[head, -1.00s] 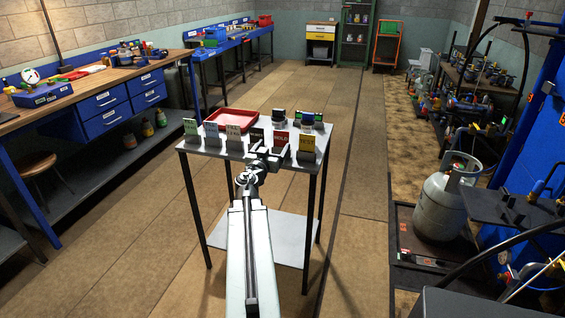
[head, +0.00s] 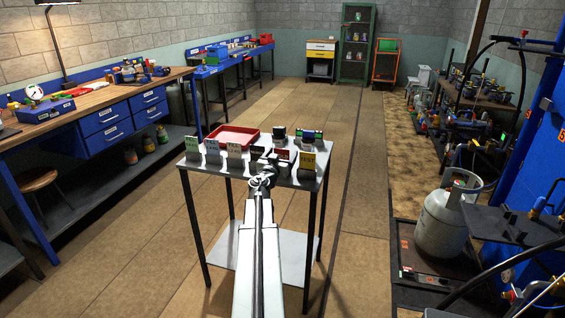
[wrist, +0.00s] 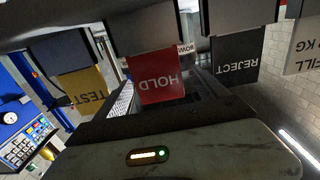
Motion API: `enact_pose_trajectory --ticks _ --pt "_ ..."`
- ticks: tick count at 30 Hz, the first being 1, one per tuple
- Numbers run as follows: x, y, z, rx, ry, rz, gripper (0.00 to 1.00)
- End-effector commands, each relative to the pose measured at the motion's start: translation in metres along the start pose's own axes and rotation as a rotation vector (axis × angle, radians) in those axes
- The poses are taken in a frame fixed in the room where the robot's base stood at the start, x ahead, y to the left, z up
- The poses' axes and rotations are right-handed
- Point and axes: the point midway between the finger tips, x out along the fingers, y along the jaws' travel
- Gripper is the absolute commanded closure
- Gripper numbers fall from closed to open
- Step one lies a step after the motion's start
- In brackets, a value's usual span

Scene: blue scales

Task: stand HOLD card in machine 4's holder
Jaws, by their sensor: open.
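The red HOLD card (head: 282,154) stands in a dark block on the small metal table, between the black REJECT card (head: 257,152) and the yellow TEST card (head: 307,161). My gripper (head: 268,163) is open, at the near side of the card row by the HOLD card, partly covering it. In the wrist view the HOLD card (wrist: 157,82) shows upside down, close ahead of my gripper body; the REJECT card (wrist: 238,55) and the TEST card (wrist: 87,90) flank it. I see no card held. I cannot make out machine 4's holder.
A red tray (head: 236,137) and small dark devices lie behind the cards. A long workbench (head: 100,100) runs along the left. A gas cylinder (head: 445,215) and blue machinery stand at the right. The floor around the table is mostly clear.

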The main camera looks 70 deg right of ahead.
Motion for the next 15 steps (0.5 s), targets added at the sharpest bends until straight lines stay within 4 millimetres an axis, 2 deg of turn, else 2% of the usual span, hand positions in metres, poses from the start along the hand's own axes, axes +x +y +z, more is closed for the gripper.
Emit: enact_pose_trajectory --ticks 1,6,9,15 --pt "-0.0003 0.0001 0.0 0.0 0.0 0.0 0.18" --pt "-0.0004 0.0003 0.0 0.0 0.0 0.0 0.65" --pt "-0.0004 0.0005 0.0 0.0 0.0 0.001 0.89" --pt "-0.0003 0.0008 -0.0008 0.0 0.0 0.001 0.89"
